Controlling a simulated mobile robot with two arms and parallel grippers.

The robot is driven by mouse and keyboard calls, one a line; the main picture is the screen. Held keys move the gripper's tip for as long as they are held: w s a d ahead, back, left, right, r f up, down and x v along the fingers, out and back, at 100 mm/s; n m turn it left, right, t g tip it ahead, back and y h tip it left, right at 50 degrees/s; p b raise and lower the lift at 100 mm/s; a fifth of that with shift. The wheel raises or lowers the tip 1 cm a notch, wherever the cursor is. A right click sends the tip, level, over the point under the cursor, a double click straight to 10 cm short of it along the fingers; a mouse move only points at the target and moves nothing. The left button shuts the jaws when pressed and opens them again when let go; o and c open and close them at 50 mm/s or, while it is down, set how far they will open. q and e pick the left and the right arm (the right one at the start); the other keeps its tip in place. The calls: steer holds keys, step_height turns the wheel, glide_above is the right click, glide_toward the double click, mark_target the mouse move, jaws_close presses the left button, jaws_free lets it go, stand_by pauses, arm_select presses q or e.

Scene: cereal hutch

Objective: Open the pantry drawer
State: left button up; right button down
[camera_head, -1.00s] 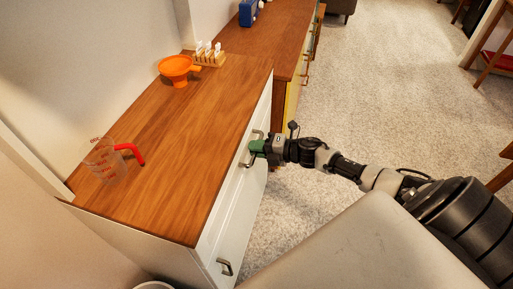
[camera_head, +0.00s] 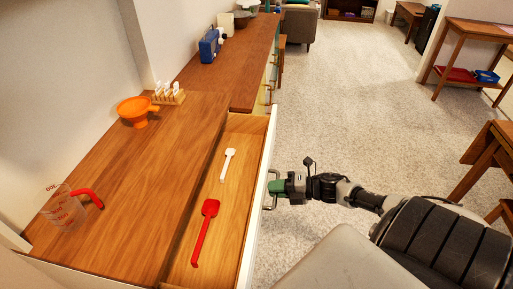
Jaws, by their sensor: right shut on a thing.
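The pantry drawer (camera_head: 236,133) is pulled out from the white cabinet under the wooden counter (camera_head: 150,165), and its inside shows. A white scoop or spatula (camera_head: 228,163) and a red spatula (camera_head: 206,228) lie on its wooden floor. The metal handle (camera_head: 270,203) is on the outer side of the white drawer front (camera_head: 259,200). My right gripper (camera_head: 274,188), with green fingertips, is at the drawer front and shut on the handle; the fingers partly hide it. My left gripper is not in view.
Carpeted floor (camera_head: 340,110) lies open to the right. A wooden table (camera_head: 490,165) stands at the right edge.

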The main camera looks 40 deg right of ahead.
steer(key=f+p+v, duration=0.1)
steer(key=v, duration=0.7)
steer(key=shift+s+d+f, duration=0.25)
steer(key=shift+s+f, duration=0.15)
steer(key=c, duration=1.2)
jaws_free()
steer(key=shift+o, duration=0.2)
steer(key=shift+d, duration=0.1)
steer(key=v, duration=1)
steer(key=shift+s, duration=0.3)
steer(key=shift+d+r, duration=0.1)
steer(key=shift+d, duration=0.05)
